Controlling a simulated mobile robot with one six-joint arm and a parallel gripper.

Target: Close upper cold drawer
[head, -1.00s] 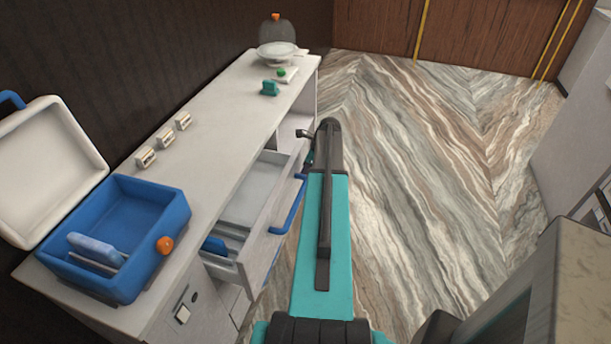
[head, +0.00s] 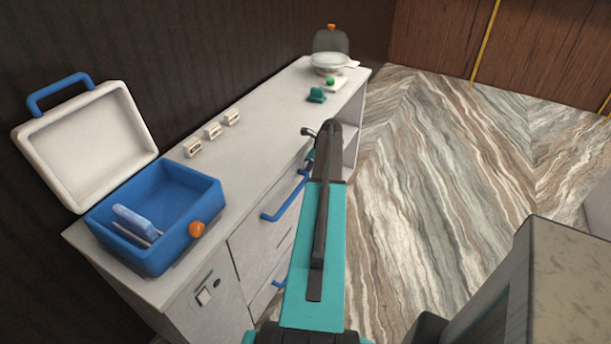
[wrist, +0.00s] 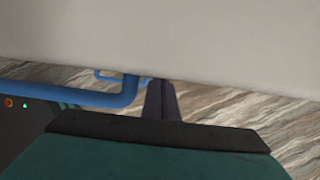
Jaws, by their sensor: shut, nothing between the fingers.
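The upper cold drawer (head: 258,243) sits in the counter front with its front about flush. No drawer interior shows; a very small gap could not be told. Its blue bar handle (head: 284,202) is partly hidden by my arm in the head view. The blue handle also shows at the left in the wrist view (wrist: 112,99). My gripper (wrist: 161,86) is shut and empty, beside the handle's right end and close under the pale surface that fills the top of the wrist view. I cannot tell whether it touches. In the head view my arm mostly hides the gripper.
A lower blue handle (head: 279,283) shows below. On the counter (head: 240,150) stand an open blue cool box (head: 150,255), several small labelled blocks (head: 213,131), a teal item (head: 316,95) and a scale (head: 330,65). The patterned floor (head: 440,150) at right is clear.

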